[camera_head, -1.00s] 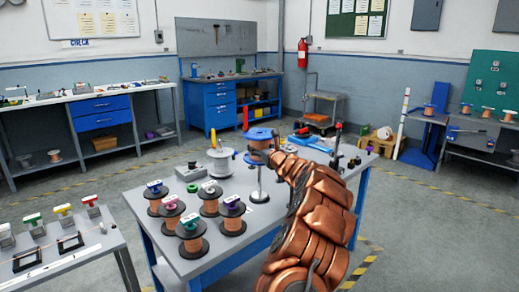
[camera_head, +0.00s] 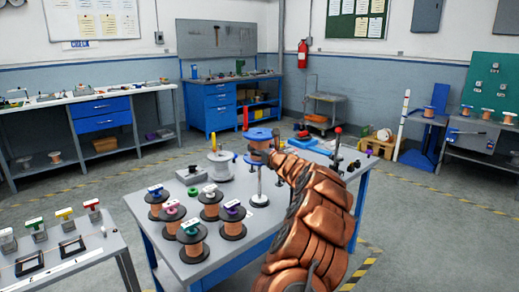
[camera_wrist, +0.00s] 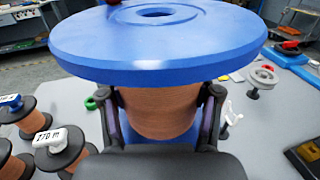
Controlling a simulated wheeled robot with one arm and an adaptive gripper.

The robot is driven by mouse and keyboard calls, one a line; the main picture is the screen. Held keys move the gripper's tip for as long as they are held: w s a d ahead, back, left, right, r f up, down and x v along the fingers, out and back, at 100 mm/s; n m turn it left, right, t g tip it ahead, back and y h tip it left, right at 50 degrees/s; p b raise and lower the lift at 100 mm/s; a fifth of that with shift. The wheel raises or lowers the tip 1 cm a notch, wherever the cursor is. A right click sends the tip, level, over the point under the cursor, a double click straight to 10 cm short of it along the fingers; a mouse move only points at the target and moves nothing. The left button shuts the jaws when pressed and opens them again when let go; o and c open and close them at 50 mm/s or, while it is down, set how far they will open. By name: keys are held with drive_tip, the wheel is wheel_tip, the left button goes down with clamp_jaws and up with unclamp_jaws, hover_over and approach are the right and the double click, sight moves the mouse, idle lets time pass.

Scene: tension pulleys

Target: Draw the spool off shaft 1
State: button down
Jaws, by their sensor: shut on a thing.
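A spool with blue flanges and copper-coloured winding (camera_head: 258,134) is upright in my gripper, above the grey table. In the wrist view its wide blue top flange (camera_wrist: 160,55) fills the upper half, with a centre hole showing. My gripper (camera_head: 268,150) is shut around the winding; in the wrist view the two fingers (camera_wrist: 160,112) press on either side below the flange. No label for shaft 1 is readable.
Several copper spools with coloured tags (camera_head: 190,240) stand at the table's front left. A pale grey spool (camera_head: 220,163) stands behind them. A red-topped upright (camera_head: 337,143) is at the right. A side table (camera_head: 95,245) holds tagged blocks. Space above the table is open.

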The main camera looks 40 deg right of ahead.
drive_tip(key=shift+r, duration=0.3)
drive_tip(key=shift+r+p, duration=1.85)
drive_tip(key=shift+r, duration=0.1)
